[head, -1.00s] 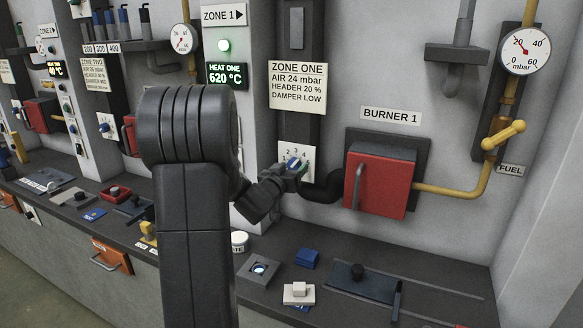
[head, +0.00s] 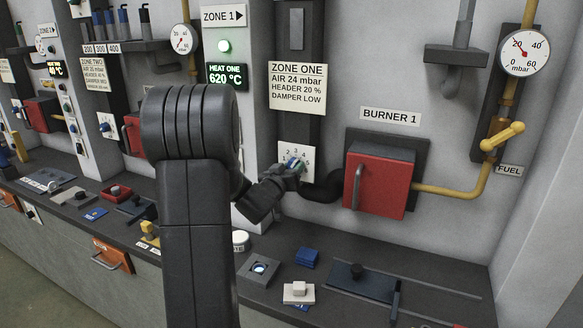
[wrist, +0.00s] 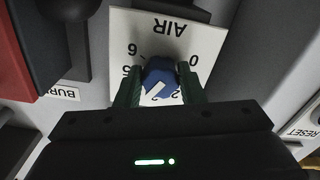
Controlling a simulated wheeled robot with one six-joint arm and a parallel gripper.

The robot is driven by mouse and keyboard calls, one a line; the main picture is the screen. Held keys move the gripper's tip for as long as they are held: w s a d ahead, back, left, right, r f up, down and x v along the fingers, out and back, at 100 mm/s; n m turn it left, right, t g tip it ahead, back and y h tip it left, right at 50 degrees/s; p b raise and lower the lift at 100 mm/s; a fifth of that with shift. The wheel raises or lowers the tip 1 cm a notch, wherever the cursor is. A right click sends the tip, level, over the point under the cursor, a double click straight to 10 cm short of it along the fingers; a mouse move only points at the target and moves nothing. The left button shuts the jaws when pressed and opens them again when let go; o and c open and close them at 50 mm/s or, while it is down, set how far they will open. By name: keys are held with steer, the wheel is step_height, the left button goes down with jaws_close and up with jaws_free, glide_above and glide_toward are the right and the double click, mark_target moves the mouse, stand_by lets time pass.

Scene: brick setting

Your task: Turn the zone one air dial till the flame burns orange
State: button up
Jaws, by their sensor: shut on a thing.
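The zone one air dial (wrist: 160,80) is a blue knob with a white pointer on a white plate (wrist: 203,40) marked AIR, with numbers around it. In the wrist view the plate appears upside down. My gripper (wrist: 160,90) is shut on the dial, one green-padded finger on each side. In the head view my gripper (head: 292,167) is at the same plate (head: 307,154), left of the red burner 1 box (head: 378,182). The pointer's exact number is partly hidden by the fingers. No flame is visible in these frames.
A ZONE ONE sign (head: 297,87) reads air 24 mbar. A yellow fuel pipe with a handle (head: 502,136) and a gauge (head: 524,52) are at right. The bench below holds a small lit block (head: 260,268), blue pieces (head: 307,257) and a dark slide plate (head: 362,282).

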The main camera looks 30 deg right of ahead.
steer(key=n+p, duration=0.2)
steer(key=n, duration=0.1)
steer(key=shift+r, duration=0.1)
steer(key=shift+s+n+p, duration=0.1)
steer(key=shift+n+p, duration=0.6)
steer(key=shift+n, duration=0.5)
steer(key=o, duration=1)
steer(key=b+v, duration=0.3)
steer(key=v, duration=1)
steer(key=shift+s+a, duration=0.2)
steer(key=shift+s, duration=0.1)
